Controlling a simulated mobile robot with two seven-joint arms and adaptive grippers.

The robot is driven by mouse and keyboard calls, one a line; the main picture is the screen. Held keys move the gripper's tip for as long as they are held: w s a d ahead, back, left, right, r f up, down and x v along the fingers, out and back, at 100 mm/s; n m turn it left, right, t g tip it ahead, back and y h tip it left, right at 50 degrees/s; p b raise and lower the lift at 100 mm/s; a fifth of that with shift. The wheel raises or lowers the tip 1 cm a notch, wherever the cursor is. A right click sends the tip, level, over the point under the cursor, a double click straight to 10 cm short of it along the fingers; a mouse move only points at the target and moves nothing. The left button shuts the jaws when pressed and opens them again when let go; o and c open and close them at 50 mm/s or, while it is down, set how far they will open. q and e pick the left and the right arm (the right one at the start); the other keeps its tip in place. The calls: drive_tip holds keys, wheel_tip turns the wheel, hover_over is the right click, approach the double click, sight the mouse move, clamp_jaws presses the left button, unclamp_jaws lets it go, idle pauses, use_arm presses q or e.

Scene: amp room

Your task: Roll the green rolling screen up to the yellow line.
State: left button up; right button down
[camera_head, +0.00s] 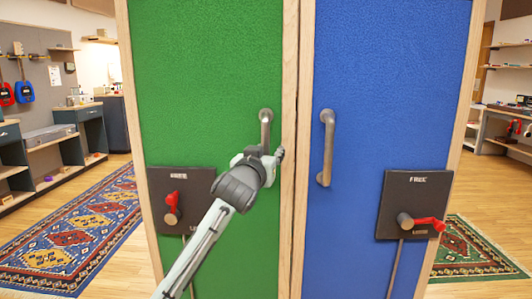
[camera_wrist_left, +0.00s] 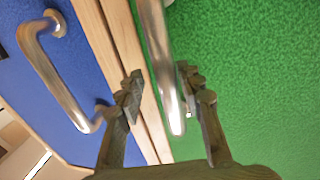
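The green rolling screen (camera_head: 210,75) stands upright in a wooden frame, left of centre in the head view. Its metal handle (camera_head: 266,122) is near its right edge; the lower part is hidden by my left gripper (camera_head: 265,157). In the left wrist view, the green handle (camera_wrist_left: 160,60) runs between the two fingers of my left gripper (camera_wrist_left: 165,100), which are apart with a gap visible beside the handle. A dark plate (camera_head: 195,182) on the green screen carries a red lever (camera_head: 173,203) pointing up. My right gripper is out of view. No yellow line is visible.
A blue screen (camera_head: 390,80) with its own handle (camera_head: 327,147) and red lever (camera_head: 425,224) stands close against the right side. A patterned rug (camera_head: 75,235) lies left, a green rug (camera_head: 470,248) right. Workbenches line the left wall. Wooden floor shows on both sides.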

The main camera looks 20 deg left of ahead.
use_arm(q)
drive_tip(key=shift+a, duration=0.15)
drive_tip(key=shift+s, duration=0.2)
drive_tip(key=s, duration=1.1)
drive_tip(key=shift+s+d, duration=0.25)
drive_tip(key=shift+s, duration=0.05)
drive_tip(key=s+a+f+g, duration=0.1)
drive_tip(key=s+f+g, duration=0.1)
drive_tip(key=f, duration=0.9)
drive_tip(key=s+a+f+g, duration=0.2)
drive_tip(key=f+g, duration=0.1)
drive_tip(key=f, duration=0.7)
drive_tip(key=s+a+f+g, duration=0.1)
drive_tip(key=s+f+g, duration=0.1)
drive_tip(key=f, duration=0.9)
drive_tip(key=s+a+f+m+g, duration=0.2)
drive_tip(key=s+f+g, duration=0.6)
drive_tip(key=s+f, duration=1.7)
drive_tip(key=shift+a+f+y, duration=0.3)
drive_tip(key=shift+a+f, duration=0.25)
drive_tip(key=shift+a, duration=0.25)
